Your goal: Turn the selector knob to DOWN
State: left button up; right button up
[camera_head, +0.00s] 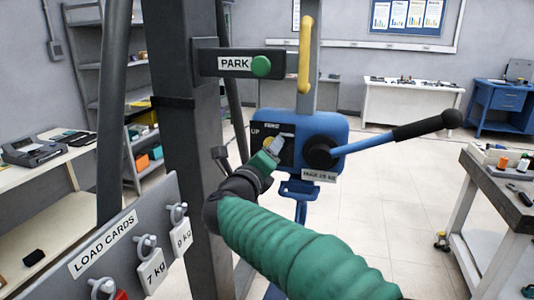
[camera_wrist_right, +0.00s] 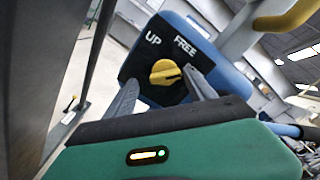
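The selector knob (camera_wrist_right: 165,73) is a yellow round knob on the black face of a blue hoist box (camera_head: 325,128). In the right wrist view, the labels UP and FREE sit above it, and no DOWN label is visible. My right gripper (camera_wrist_right: 161,80) is open, with one grey finger on each side of the knob and a visible gap at the left finger. Whether the right finger touches the knob I cannot tell. My left gripper is not in view.
A black-handled lever (camera_head: 400,137) sticks out right of the box. A grey post with a PARK arm (camera_head: 235,64) stands left. A LOAD CARDS board (camera_head: 110,240) with hanging tags is lower left. A workbench (camera_head: 500,190) is at right.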

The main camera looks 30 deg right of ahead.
jog(key=shift+r, duration=0.15)
jog(key=v, duration=1.6)
jog(key=shift+s+a, duration=0.2)
jog(key=shift+a, duration=0.15)
